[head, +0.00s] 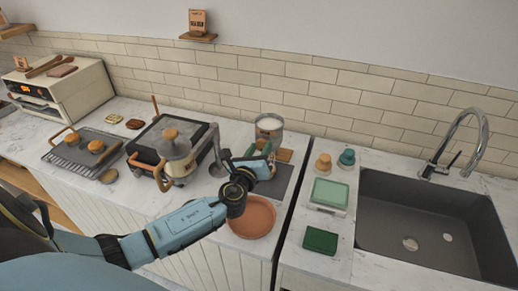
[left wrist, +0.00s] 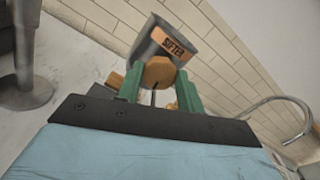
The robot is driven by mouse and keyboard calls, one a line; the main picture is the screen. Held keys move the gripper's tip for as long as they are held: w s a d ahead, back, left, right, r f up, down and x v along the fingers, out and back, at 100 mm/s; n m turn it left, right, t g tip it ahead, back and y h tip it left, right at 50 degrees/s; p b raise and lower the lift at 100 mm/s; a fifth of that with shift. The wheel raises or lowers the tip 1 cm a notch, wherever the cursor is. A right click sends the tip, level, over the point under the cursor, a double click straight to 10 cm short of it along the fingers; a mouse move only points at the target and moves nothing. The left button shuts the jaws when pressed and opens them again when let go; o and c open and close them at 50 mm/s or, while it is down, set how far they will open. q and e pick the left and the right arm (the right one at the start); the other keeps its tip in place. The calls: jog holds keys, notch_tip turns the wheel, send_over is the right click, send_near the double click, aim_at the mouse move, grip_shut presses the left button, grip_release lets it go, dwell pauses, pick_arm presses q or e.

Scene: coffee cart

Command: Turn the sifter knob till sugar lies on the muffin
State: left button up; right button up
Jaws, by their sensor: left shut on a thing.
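The metal sifter (head: 269,123) stands at the back of the counter, with white contents showing in its open top. In the left wrist view the sifter (left wrist: 186,37) carries a "SIFTER" label, and its round wooden knob (left wrist: 158,71) faces the camera. My left gripper (head: 262,152) is at the sifter's front, and in the left wrist view its green fingers (left wrist: 158,87) are shut on the knob, one on each side. I cannot make out the muffin; the gripper and arm cover the area below the sifter. My right gripper is not in view.
A terracotta dish (head: 254,225) sits below my left forearm.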

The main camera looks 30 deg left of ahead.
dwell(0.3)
pick_arm(q)
jog(key=o, duration=1)
jog(key=b+v, duration=0.1)
jog(key=v, duration=1.2)
jog(key=shift+s+d+b, duration=0.15)
jog(key=shift+s+b, duration=0.05)
jog(key=shift+b, duration=0.1)
